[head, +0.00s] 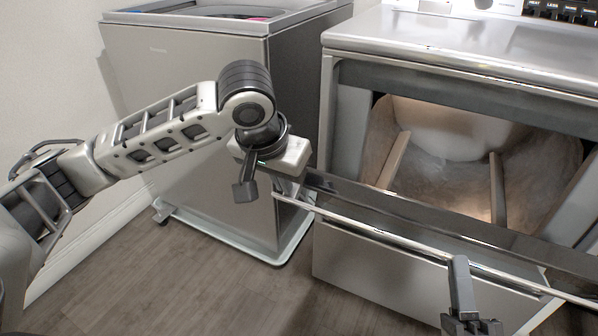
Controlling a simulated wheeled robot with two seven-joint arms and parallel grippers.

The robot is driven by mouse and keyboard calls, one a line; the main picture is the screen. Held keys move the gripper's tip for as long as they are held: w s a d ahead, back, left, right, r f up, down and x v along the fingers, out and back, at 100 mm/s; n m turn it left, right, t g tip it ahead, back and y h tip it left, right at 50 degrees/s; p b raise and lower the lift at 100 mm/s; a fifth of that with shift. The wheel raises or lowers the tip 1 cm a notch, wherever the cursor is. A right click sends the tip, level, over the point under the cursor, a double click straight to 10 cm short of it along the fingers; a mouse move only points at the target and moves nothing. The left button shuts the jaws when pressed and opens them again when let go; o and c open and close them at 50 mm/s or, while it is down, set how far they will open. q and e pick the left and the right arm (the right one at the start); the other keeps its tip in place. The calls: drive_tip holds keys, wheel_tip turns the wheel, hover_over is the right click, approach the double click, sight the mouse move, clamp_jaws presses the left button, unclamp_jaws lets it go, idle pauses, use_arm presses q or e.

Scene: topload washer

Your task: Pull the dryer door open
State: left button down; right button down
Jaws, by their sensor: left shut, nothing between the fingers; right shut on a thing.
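The dryer (450,52) stands on the right. Its door (380,205) is tipped down and out from the front, hinged low, leaving the opening wide and the lit drum (450,130) in view. The door's pale outer edge (400,240) runs slanting across the lower right. My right gripper (460,265) is at this edge, shut on the door; its arm is mostly out of view. My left gripper (246,190) is near the door's left end, shut and empty, pointing down. I cannot tell whether it touches the door.
A grey topload washer (200,100) stands left of the dryer on a pale base (225,240), with its top open. A narrow dark gap separates the two machines. The wood floor (200,285) in front is clear. A white wall (45,70) is at the left.

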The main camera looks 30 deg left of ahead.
use_arm(q)
drive_tip(key=shift+s, duration=0.1)
drive_tip(key=shift+s+f, duration=1.05)
drive_tip(key=shift+s, duration=0.1)
use_arm(e)
drive_tip(key=shift+w+d+r, duration=0.1)
drive_tip(key=shift+w+r, duration=0.05)
drive_tip(key=shift+r, duration=0.05)
drive_tip(key=c, duration=1.2)
unclamp_jaws()
